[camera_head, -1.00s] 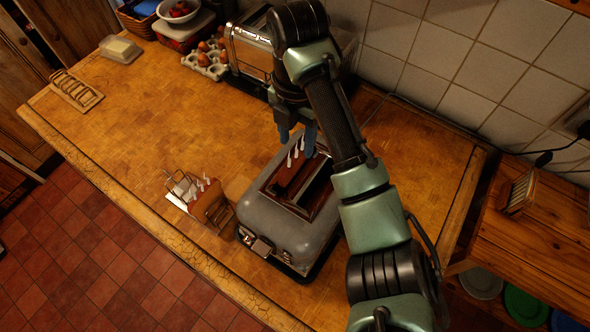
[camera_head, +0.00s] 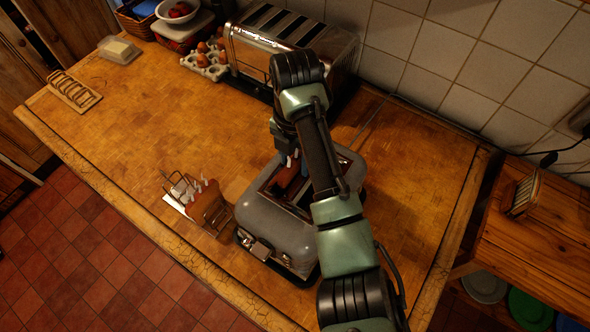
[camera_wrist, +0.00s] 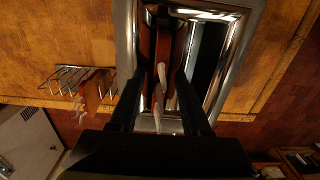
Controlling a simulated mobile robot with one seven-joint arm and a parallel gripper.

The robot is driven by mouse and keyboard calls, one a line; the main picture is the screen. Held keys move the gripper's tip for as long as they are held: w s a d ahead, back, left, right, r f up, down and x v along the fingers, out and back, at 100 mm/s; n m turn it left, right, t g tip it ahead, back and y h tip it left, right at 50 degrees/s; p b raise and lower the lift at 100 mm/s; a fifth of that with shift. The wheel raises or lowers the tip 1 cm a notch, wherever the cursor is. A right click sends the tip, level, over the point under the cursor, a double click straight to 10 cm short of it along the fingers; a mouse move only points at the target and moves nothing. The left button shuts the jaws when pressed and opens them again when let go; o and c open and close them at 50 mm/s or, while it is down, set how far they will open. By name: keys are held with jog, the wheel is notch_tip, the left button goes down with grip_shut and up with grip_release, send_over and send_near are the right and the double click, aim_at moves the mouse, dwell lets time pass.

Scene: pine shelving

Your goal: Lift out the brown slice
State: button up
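The grey toaster (camera_head: 275,212) stands on the wooden worktop, its slots facing up. A brown slice (camera_head: 289,180) with white tabs stands in one slot. In the wrist view the brown slice (camera_wrist: 164,48) and its white tabs lie between the two dark fingers of my gripper (camera_wrist: 159,72). The fingers are apart, one on each side, with gaps showing. The second slot, to the right in the wrist view, looks dark and empty. In the head view my arm hides most of the gripper and part of the toaster.
A wire rack (camera_head: 178,187) holding brown slices with white tabs stands left of the toaster. A long chrome toaster (camera_head: 262,50), an egg tray (camera_head: 208,64) and a butter dish (camera_head: 119,50) are at the back. Another rack (camera_head: 75,90) lies far left. The worktop between is clear.

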grip_shut()
dwell(1.2)
